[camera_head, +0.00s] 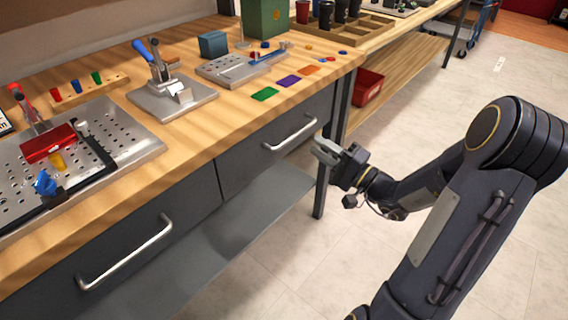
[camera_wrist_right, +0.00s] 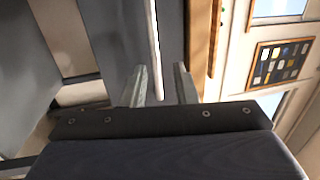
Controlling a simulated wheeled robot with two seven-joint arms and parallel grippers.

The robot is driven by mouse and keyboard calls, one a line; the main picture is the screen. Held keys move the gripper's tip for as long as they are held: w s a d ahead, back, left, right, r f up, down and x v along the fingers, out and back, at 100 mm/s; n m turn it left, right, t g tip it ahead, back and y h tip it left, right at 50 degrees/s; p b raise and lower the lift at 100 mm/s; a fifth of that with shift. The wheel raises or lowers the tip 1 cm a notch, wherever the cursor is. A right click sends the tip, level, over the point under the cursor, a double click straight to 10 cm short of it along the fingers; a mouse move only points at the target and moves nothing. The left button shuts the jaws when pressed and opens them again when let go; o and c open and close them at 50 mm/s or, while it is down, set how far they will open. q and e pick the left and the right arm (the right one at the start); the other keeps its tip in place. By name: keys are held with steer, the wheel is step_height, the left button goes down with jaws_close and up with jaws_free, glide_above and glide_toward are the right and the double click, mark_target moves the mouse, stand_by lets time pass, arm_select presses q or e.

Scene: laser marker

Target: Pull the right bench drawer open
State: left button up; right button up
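The right bench drawer (camera_head: 240,166) is a dark grey front under the wooden bench top, and looks flush with the drawer to its left. Its bright metal bar handle (camera_head: 290,135) runs along the front. My right gripper (camera_head: 322,150) is near the right end of this handle, in front of the drawer. In the right wrist view, its two fingers (camera_wrist_right: 161,84) are apart with nothing gripped. The handle (camera_wrist_right: 153,40) appears as a bright strip running ahead of the gap between them. My left gripper is not in view.
The left bench drawer (camera_head: 125,245) has its own bar handle (camera_head: 127,252). A lower grey shelf (camera_head: 215,250) runs beneath the drawers. A bench leg (camera_head: 322,190) stands near my right gripper. A red bin (camera_head: 367,87) sits behind it. The floor in front is clear.

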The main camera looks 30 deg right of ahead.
mark_target(300, 130)
steer(key=shift+h, duration=0.4)
steer(key=x, duration=0.7)
steer(key=shift+w+d+f, duration=0.2)
steer(key=shift+w+f, duration=0.05)
steer(key=shift+w, duration=0.25)
steer(key=shift+c, duration=0.5)
jaws_close()
